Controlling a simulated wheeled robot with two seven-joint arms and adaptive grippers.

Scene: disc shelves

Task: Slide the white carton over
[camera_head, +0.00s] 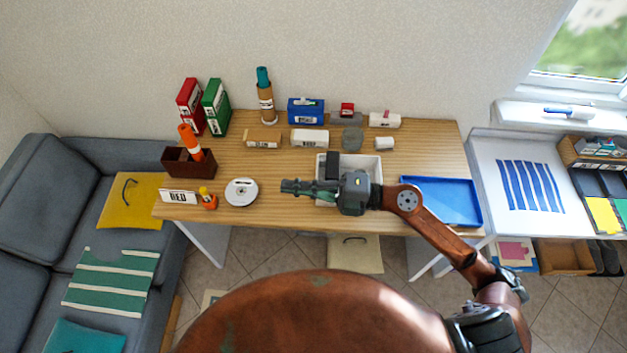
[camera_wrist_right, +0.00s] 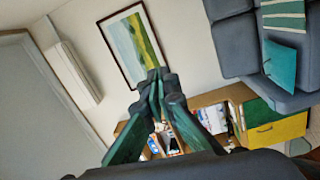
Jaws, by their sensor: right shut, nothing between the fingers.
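A white carton (camera_head: 309,138) with a dark printed label lies on the wooden table, behind the white bin and in front of a blue box. Another small white box (camera_head: 385,120) with a label lies farther right at the back, so which one is meant is not certain. My right gripper (camera_head: 284,187) is shut and empty above the table's front part. It points left, apart from the carton and nearer the front edge. In the right wrist view its green fingers (camera_wrist_right: 156,78) meet at the tips. My left gripper is not in view.
A white bin (camera_head: 371,163) stands partly behind my right gripper. A blue tray (camera_head: 459,196) lies at the front right. A white disc (camera_head: 241,192) lies left of the fingertips. A tan box (camera_head: 263,138) sits just left of the carton; a grey disc (camera_head: 352,138) lies to its right.

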